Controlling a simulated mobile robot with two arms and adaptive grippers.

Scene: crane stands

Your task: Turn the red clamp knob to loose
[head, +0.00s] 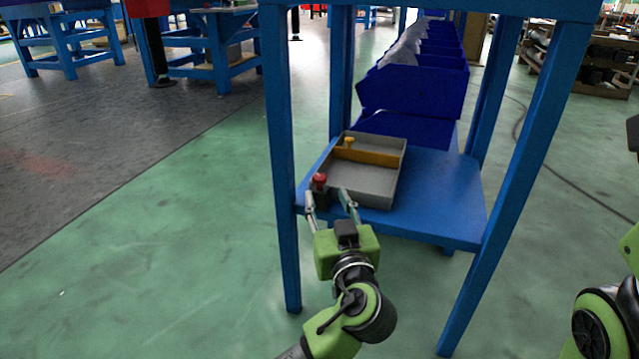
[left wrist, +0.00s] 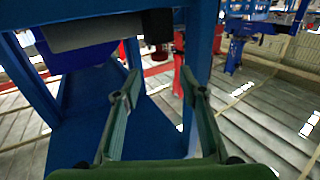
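The red clamp knob (head: 319,178) sits on a dark block at the front left of the blue stand's lower shelf, beside a grey tray. In the left wrist view the red knob (left wrist: 160,54) shows under its black block, between and beyond the fingertips. My left gripper (head: 327,193) is open, its two fingers pointing at the knob from the front. Its fingers also show apart and empty in the left wrist view (left wrist: 159,82). They do not appear to touch the knob. The knob's turn position is too small to read. My right gripper is not in view.
The grey tray (head: 361,187) with a yellow divider (head: 366,156) and a small yellow knob (head: 349,142) lies on the blue shelf (head: 440,205). Blue stand legs (head: 283,190) rise close to my left gripper. Blue bins (head: 415,88) stand behind. The green floor at left is clear.

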